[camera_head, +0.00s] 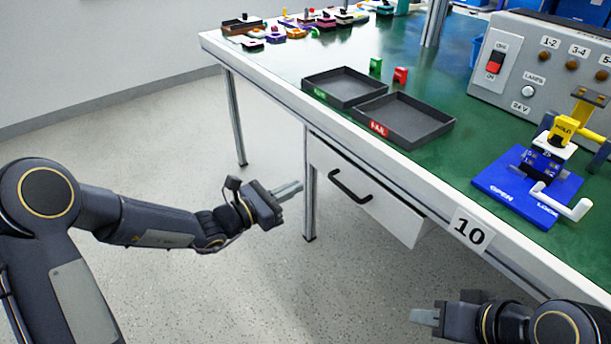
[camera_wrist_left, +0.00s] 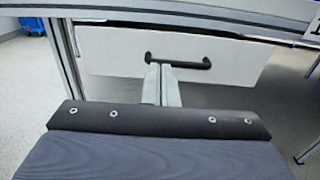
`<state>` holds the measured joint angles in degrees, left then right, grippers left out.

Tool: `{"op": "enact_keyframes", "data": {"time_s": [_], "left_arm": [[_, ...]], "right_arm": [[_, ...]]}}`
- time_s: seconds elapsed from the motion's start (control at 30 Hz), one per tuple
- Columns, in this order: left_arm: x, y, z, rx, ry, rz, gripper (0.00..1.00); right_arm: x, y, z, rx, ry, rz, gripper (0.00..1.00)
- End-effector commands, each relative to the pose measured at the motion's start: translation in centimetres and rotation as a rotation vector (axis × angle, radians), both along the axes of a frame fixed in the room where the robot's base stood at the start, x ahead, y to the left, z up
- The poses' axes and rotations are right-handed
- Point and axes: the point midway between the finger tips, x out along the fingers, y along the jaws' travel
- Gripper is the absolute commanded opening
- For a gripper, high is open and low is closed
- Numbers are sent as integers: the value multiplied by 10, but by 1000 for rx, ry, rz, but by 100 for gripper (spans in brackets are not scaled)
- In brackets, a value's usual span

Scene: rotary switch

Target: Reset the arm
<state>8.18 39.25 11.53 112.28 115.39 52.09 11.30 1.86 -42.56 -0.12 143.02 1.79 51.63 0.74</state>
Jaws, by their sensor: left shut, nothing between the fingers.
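My left gripper (camera_head: 290,188) is in front of the workbench, below the level of its top, with its fingers together and nothing between them. In the left wrist view its fingers (camera_wrist_left: 161,83) point toward the white drawer (camera_wrist_left: 200,58) and overlap its black handle (camera_wrist_left: 190,65) in the picture; the head view shows them apart. My right gripper (camera_head: 424,317) is at the bottom right of the head view, below the bench's front edge. Its fingertips show small, and I cannot tell whether they are open.
The green bench top (camera_head: 440,165) bears two black trays (camera_head: 420,122), a blue fixture base (camera_head: 490,190) with a white handle (camera_head: 575,208), and a grey control box (camera_head: 520,90). The drawer (camera_head: 385,205) sits under the front edge. Open floor (camera_head: 190,290) lies around my left arm.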

Motion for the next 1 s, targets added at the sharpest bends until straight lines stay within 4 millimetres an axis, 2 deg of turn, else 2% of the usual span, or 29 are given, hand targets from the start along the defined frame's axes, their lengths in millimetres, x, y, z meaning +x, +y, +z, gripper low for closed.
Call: {"op": "enact_keyframes", "data": {"time_s": [0.2, 0.27, 0.33, 0.43, 0.5, 0.6, 0.7, 0.8, 1.0], "left_arm": [[-5, 4, 3, 7, -11, -7, 0], [-11, 4, 10, 33, -45, -29, 0], [-27, 5, 26, 95, -122, -79, 0], [-66, 10, 52, 251, -292, -193, 0], [-102, 16, 66, 394, -434, -290, 0], [-153, 30, 72, 618, -623, -423, 0], [-198, 52, 68, 852, -790, -545, 0], [-235, 78, 57, 1079, -923, -652, 0], [-276, 124, 37, 1422, -1067, -797, 0]], "right_arm": [[0, 0, 1, 0, 0, 0, 34], [0, 0, 1, 0, 1, 0, 34], [0, 0, 1, 0, 1, 0, 34], [0, 0, 1, 0, 1, 0, 34], [0, 0, 1, 0, 0, 0, 34], [0, 0, 1, 0, 0, 0, 34], [0, 0, 1, 0, 0, 0, 34], [0, 0, 1, 0, 0, 0, 34], [0, 0, 1, 0, 0, 0, 34]]}}
